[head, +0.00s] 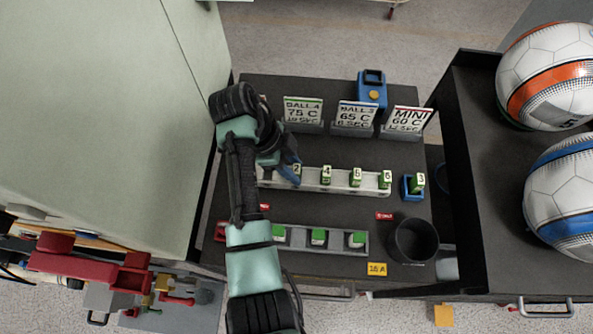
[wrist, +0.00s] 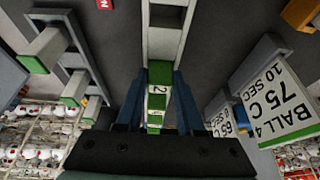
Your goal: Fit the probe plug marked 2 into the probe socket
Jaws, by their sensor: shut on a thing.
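The plug marked 2 (wrist: 157,103), green with a white number label, is between the two blue fingers of my gripper (wrist: 159,90), which is shut on it. In the head view my gripper (head: 287,172) is at the left part of a pale rack (head: 341,183), and the plug's label (head: 297,169) shows beside a finger. I cannot tell whether the plug is seated in the rack or just clear of it. A small blue holder (head: 407,192) at the rack's right has a green plug marked 3 (head: 418,182) in it. I cannot tell which part is the probe socket.
Several green plugs, such as 4 (head: 327,174), stand in the rack. Sign cards (head: 357,114) and a blue device (head: 372,88) are behind. A grey tray (head: 337,239) with green-topped pieces is in front, beside a dark cup (head: 413,240). A tall pale cabinet is left.

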